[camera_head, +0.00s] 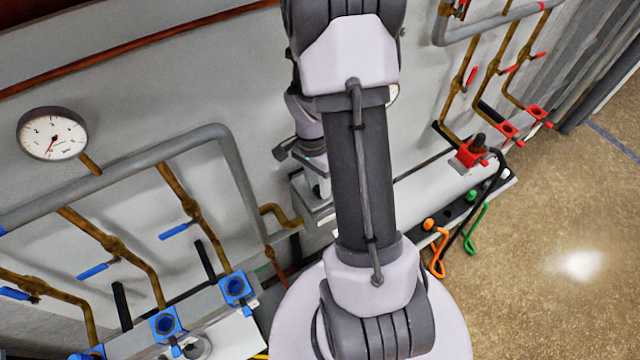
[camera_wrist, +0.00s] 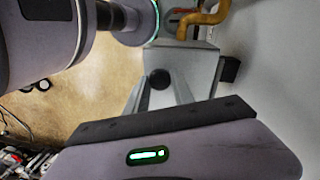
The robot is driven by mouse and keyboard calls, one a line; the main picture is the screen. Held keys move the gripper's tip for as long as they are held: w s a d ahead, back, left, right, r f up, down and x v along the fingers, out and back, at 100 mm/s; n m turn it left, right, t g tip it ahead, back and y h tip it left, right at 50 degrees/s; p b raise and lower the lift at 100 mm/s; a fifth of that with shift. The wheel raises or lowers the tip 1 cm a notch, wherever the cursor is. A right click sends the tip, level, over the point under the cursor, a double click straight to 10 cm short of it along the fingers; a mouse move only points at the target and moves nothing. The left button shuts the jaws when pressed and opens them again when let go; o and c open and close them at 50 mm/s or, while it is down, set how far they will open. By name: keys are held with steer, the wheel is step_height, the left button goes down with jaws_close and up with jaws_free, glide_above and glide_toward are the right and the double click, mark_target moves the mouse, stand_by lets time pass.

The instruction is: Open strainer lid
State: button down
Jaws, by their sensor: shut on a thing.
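The strainer appears to be the grey metal box (camera_wrist: 203,60) in the wrist view, with a brass pipe behind it. A round black knob (camera_wrist: 160,79), apparently on the strainer lid, shows between the two fingers of my gripper (camera_wrist: 160,84). My gripper is shut on this knob, with a grey finger on each side. The lid's edge cannot be made out, and the gripper body covers the near part. In the camera_head view, the box (camera_head: 304,201) stands below my gripper (camera_head: 318,182), left of my arm, which hides part of it.
A pressure gauge (camera_head: 52,134) and grey pipe (camera_head: 110,160) with blue-handled valves are at left. Red-handled valves (camera_head: 508,132) are at upper right. Orange (camera_head: 438,252) and green (camera_head: 476,228) hooked rods lie on the right ledge. The floor (camera_head: 560,220) at right is clear.

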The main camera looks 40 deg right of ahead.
steer(key=w+r, duration=0.1)
steer(key=r, duration=0.1)
steer(key=w+d+r, duration=0.1)
steer(key=w+r, duration=0.1)
steer(key=shift+w, duration=0.2)
steer(key=shift+w+r, duration=0.2)
steer(key=shift+w, duration=0.3)
steer(key=shift+w+r, duration=0.15)
steer(key=shift+w, duration=0.3)
stand_by(0.5)
steer(key=c, duration=1.1)
jaws_free()
steer(key=shift+w+f, duration=0.1)
steer(key=shift+o, duration=0.7)
steer(key=shift+w+d+f, duration=0.1)
steer(key=shift+w+f, duration=0.05)
steer(key=shift+w, duration=0.4)
steer(key=shift+s, duration=0.35)
steer(key=shift+c, duration=0.5)
steer(key=shift+w, duration=0.15)
